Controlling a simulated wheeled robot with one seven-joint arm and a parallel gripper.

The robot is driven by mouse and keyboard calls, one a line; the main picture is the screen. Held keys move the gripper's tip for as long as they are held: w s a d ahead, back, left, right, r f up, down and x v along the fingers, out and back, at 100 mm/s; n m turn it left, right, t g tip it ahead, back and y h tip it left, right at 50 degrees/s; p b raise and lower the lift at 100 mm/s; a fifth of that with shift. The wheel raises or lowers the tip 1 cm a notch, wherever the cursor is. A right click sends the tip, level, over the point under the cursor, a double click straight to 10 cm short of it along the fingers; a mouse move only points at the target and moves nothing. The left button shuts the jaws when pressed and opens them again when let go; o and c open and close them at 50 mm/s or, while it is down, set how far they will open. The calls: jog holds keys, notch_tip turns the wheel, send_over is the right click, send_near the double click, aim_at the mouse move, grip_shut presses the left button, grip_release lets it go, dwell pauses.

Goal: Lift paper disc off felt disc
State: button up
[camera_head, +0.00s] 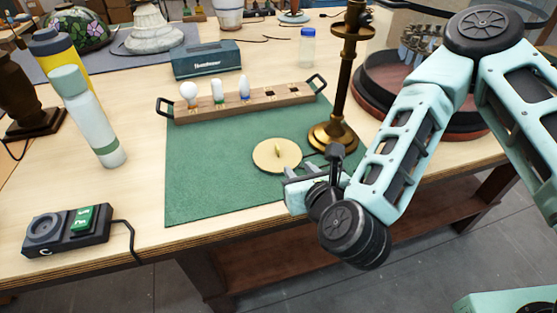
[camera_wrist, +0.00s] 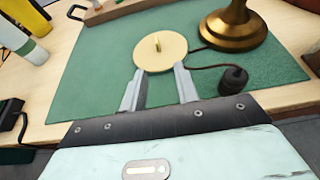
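The paper disc (camera_head: 268,160) is a round cream plate with a small upright tab at its centre. It lies on the green mat left of the brass lamp's base; it also shows in the wrist view (camera_wrist: 146,56). No separate felt disc can be made out; anything under the paper disc is hidden. My gripper (camera_head: 292,172) is at the near side of the disc, low over the mat's front edge. In the wrist view my gripper (camera_wrist: 159,71) is open and empty, its fingertips pointing at the disc's near rim. I cannot tell whether they touch it.
The brass lamp (camera_head: 332,136) stands right of the disc, with a dark cord and plug (camera_wrist: 233,78) on the mat (camera_head: 205,180). A wooden bulb rack (camera_head: 240,105) lies behind. A bottle (camera_head: 92,125) and a switch box (camera_head: 65,232) are at left. The mat's left part is clear.

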jog(key=shift+w+f+b, duration=0.35)
jog(key=shift+f+b, duration=0.15)
jog(key=shift+b, duration=0.55)
jog(key=p, duration=0.2)
send_near(277, 146)
jog(key=x, duration=0.4)
jog(key=shift+d+f, duration=0.25)
jog(key=shift+f, duration=0.05)
jog(key=shift+a+p+x, duration=0.2)
jog(key=shift+p+x, duration=0.4)
jog(key=shift+x, duration=2.35)
jog(key=shift+r, duration=0.1)
jog(key=shift+c, duration=0.3)
grip_shut()
